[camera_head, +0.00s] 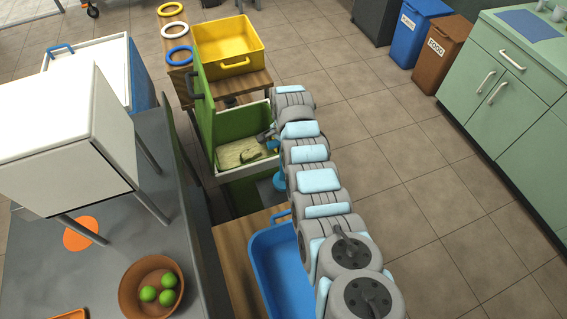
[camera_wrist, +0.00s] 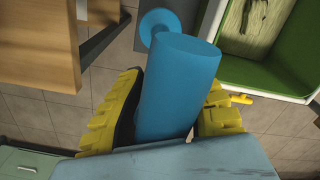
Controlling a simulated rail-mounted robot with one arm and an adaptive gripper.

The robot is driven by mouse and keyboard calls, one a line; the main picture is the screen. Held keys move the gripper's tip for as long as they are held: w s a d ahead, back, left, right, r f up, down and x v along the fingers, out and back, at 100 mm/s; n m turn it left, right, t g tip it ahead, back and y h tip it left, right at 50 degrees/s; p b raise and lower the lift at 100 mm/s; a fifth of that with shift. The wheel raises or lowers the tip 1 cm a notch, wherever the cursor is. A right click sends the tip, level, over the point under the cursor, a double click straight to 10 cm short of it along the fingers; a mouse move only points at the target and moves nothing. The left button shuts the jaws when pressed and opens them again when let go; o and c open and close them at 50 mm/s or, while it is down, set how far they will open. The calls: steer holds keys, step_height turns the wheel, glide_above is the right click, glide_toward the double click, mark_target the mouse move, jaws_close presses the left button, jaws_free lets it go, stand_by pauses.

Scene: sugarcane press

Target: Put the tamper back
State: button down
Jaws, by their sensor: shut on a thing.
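The tamper is a blue cylinder (camera_wrist: 180,75) with a round blue disc (camera_wrist: 157,22) beyond its far end. My gripper (camera_wrist: 165,112) has its yellow fingers on both sides of the cylinder and is shut on it. In the head view a blue part of the tamper (camera_head: 279,181) shows beside my arm, to the right of the green press box's lower front; my arm hides most of my gripper there. The green press box (camera_head: 237,119) is open, with pale crushed cane (camera_head: 238,153) inside. It is at upper right in the wrist view (camera_wrist: 238,78), apart from the tamper.
A wooden table with a yellow bin (camera_head: 228,43) and several rings (camera_head: 174,30) stands behind the press. A blue tray (camera_head: 275,265) is on a wooden surface at the front. A bowl of limes (camera_head: 133,290) is at left. Open floor (camera_head: 420,190) lies to the right.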

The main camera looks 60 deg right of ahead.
steer(key=shift+f+b, duration=1.15)
steer(key=shift+f, duration=1.65)
steer(key=shift+f, duration=0.1)
steer(key=c, duration=1)
jaws_free()
steer(key=shift+o, duration=0.2)
steer(key=shift+s+d+r+p, duration=0.1)
steer(key=shift+r+p, duration=0.75)
steer(key=shift+r, duration=2.25)
steer(key=shift+d+r+p, duration=0.1)
steer(key=shift+r+p, duration=0.75)
steer(key=shift+r, duration=2.25)
